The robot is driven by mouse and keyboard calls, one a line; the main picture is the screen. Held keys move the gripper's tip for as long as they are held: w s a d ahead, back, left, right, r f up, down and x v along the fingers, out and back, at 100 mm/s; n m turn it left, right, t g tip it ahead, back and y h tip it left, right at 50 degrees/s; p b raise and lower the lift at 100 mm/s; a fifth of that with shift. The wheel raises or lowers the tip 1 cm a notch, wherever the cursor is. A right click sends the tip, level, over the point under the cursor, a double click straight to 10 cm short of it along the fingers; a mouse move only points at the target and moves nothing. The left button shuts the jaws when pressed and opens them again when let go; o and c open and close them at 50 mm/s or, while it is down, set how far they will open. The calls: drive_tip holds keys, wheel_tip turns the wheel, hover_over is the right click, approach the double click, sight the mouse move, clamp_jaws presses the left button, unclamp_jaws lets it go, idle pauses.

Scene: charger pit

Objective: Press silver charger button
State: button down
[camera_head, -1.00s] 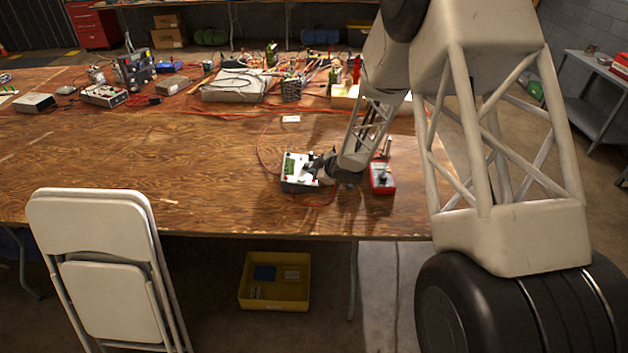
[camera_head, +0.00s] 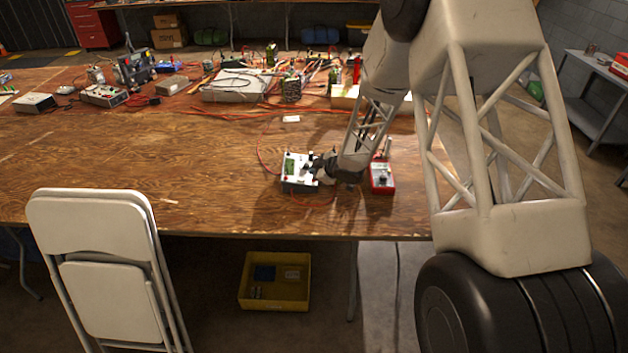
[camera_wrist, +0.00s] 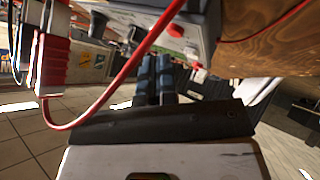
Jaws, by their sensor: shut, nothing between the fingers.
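The silver charger (camera_head: 299,184), a small pale box with a green screen, stands near the table's front edge in the head view. My gripper (camera_head: 318,166) is at its right side, close to the panel; I cannot tell from here whether it touches. In the wrist view the charger's pale panel (camera_wrist: 204,28) fills the top middle, with a red button and dark knobs. My gripper's two dark blue fingers (camera_wrist: 156,62) are side by side, shut and empty, just below the panel's edge in the picture. Part of the charger is hidden by my gripper.
A red charger (camera_head: 382,180) stands just right of my gripper; a red cable (camera_wrist: 128,75) crosses the wrist view. Instruments and tools line the table's back. The wooden table (camera_head: 170,160) is clear to the left. A folded white chair (camera_head: 100,265) stands in front.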

drive_tip(key=shift+a+f, duration=0.15)
drive_tip(key=shift+f, duration=0.6)
idle(1.5)
drive_tip(key=shift+r, duration=0.1)
idle(0.3)
drive_tip(key=shift+r, duration=0.7)
drive_tip(key=shift+d+r, duration=0.2)
drive_tip(key=shift+r, duration=0.6)
drive_tip(key=shift+d+r, duration=0.2)
drive_tip(key=shift+r, duration=0.6)
drive_tip(key=shift+d+r, duration=0.2)
drive_tip(key=shift+r, duration=0.6)
